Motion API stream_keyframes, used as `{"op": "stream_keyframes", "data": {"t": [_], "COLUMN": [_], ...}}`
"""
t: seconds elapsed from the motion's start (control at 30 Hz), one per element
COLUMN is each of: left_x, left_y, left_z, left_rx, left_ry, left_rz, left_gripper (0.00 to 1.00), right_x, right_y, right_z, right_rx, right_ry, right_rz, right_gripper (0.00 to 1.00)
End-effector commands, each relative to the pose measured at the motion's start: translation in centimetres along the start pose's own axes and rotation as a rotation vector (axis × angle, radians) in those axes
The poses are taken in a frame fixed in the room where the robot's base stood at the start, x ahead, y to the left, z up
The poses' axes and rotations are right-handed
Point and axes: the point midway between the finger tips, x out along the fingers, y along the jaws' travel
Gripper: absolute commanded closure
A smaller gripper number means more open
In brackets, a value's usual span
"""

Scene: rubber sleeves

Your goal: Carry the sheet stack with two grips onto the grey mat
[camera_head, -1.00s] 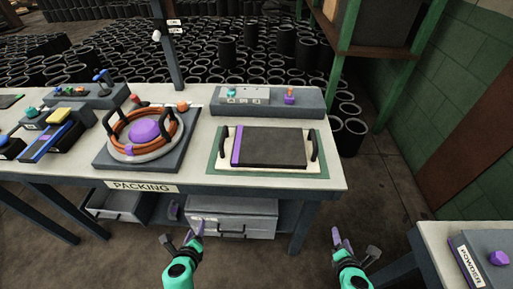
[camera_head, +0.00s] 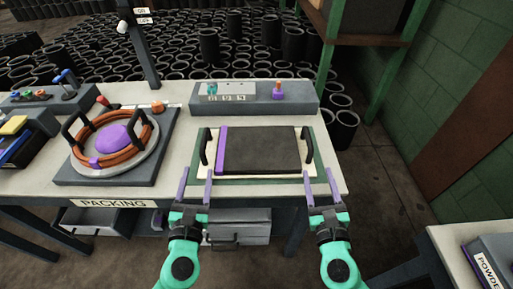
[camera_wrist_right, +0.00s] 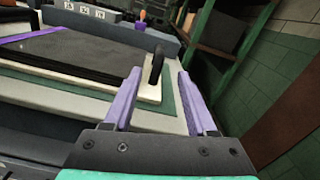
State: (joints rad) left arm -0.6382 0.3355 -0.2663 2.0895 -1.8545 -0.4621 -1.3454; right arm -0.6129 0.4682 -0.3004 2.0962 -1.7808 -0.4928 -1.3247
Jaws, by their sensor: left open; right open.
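The sheet stack (camera_head: 262,149) is a dark flat block with a purple strip on its left. It lies on a cream board with an upright black handle at each end, the left handle (camera_head: 205,147) and the right handle (camera_head: 307,146). The board rests on a green mat (camera_head: 255,181); I cannot make out a grey mat for certain. My left gripper (camera_head: 195,187) is open and empty at the table's front edge, in front of the left handle. My right gripper (camera_head: 319,187) is open and empty in front of the right handle, which shows beyond its fingers in the right wrist view (camera_wrist_right: 157,68).
A grey base (camera_head: 75,174) with a coiled orange ring and purple dome stands left on the packing table. A grey control box (camera_head: 245,97) stands behind the stack. Another table (camera_head: 460,238) is at the lower right. Black sleeves crowd the floor behind.

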Motion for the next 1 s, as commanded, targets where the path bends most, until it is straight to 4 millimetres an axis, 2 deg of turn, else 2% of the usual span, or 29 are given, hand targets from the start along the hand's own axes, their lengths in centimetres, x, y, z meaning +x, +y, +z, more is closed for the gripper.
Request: {"op": "stream_keyframes", "data": {"t": [0.17, 0.7, 0.83, 1.0], "left_x": [2.5, 12.9, 14.0, 14.3], "left_y": [0.1, 0.0, 0.0, 0.0], "left_z": [0.1, 0.1, 0.0, 0.0], "left_rx": [-0.003, -0.003, -0.002, -0.002], "left_ry": [-0.004, -0.002, 0.0, 0.0], "left_rz": [0.005, 0.002, 0.0, 0.0], "left_gripper": [0.42, 0.42, 0.42, 0.42], "right_x": [2.5, 12.9, 14.0, 14.3], "right_y": [-0.1, -0.1, -0.1, -0.1], "right_z": [0.1, 0.1, 0.0, 0.0], "right_rx": [0.005, 0.003, 0.002, 0.002], "right_ry": [-0.003, -0.002, 0.0, 0.0], "right_rz": [-0.005, -0.002, -0.002, -0.001], "right_gripper": [0.43, 0.43, 0.43, 0.43]}}
